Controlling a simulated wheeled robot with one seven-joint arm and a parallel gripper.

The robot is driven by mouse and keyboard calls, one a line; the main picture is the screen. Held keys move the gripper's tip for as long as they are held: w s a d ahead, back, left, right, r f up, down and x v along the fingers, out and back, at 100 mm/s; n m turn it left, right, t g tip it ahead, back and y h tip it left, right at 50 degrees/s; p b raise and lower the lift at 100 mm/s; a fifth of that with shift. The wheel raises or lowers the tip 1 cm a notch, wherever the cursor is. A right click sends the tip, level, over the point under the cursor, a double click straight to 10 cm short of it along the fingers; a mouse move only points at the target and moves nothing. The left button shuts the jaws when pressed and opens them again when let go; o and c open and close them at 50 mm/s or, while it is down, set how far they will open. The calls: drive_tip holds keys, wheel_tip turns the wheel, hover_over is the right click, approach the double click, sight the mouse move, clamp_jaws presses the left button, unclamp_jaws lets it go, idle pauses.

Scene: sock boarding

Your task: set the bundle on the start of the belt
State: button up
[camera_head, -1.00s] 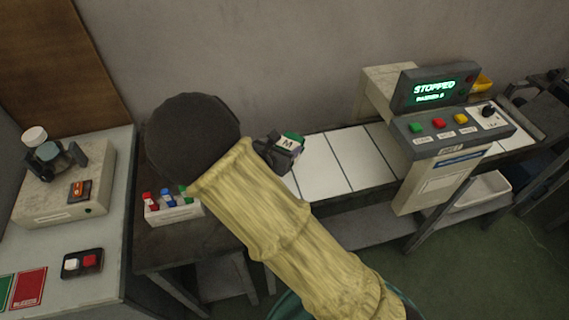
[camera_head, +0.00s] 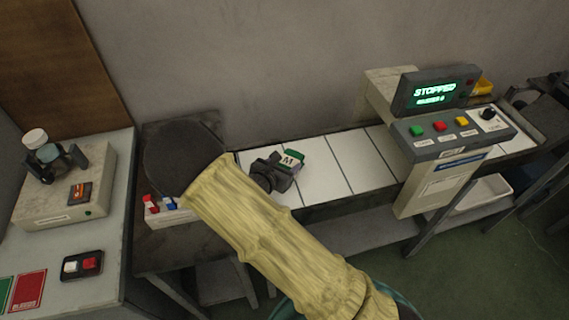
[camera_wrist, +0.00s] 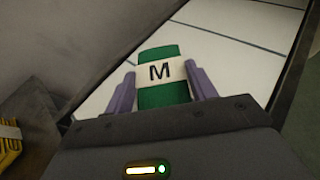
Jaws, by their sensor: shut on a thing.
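The bundle (camera_head: 291,158) is green with a white band marked M. My gripper (camera_head: 279,168) is shut on it at the left end of the white belt (camera_head: 322,172). In the wrist view the bundle (camera_wrist: 162,77) sits between the two purple-grey fingers, which press on the ends of its band. The belt (camera_wrist: 225,52) with its dark cross lines lies beneath and beyond the bundle. I cannot tell whether the bundle touches the belt. My sleeved arm covers part of the belt's near left side.
A control housing (camera_head: 438,165) with a lit STOPPED display (camera_head: 434,91) straddles the belt on the right. A white box of coloured pieces (camera_head: 165,212) stands left of the belt, partly behind my arm. The grey wall runs along the belt's back. The belt's middle is clear.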

drive_tip(key=shift+f, duration=0.15)
drive_tip(key=o, duration=1)
drive_tip(key=shift+o, duration=0.2)
drive_tip(key=shift+s+a+r, duration=0.15)
drive_tip(key=shift+r, duration=0.1)
drive_tip(key=v, duration=1.1)
drive_tip(key=shift+s, duration=0.25)
drive_tip(key=shift+a, duration=0.1)
